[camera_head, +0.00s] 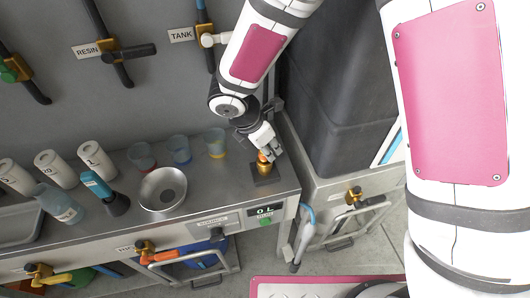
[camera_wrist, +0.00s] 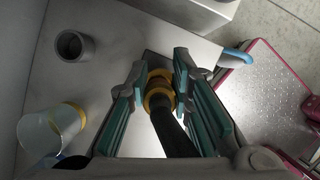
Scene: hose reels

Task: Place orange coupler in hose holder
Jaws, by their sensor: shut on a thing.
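My gripper (camera_head: 264,150) is at the right end of the steel counter, shut on the orange coupler (camera_head: 264,158). In the wrist view the coupler shows as a yellow-orange ringed fitting (camera_wrist: 158,92) between the two teal-lined fingers (camera_wrist: 158,85), with a dark hose (camera_wrist: 175,135) running from it toward the camera. A dark grey block (camera_head: 266,178), seemingly the hose holder, stands on the counter directly under the coupler. In the wrist view it is mostly hidden behind the coupler and fingers. I cannot tell whether the coupler is seated in it.
A yellow-based clear cup (camera_head: 215,143) stands left of my gripper and also shows in the wrist view (camera_wrist: 70,125). A grey hollow cylinder (camera_wrist: 72,47) stands near the counter's back. A metal bowl (camera_head: 163,190) is further left.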

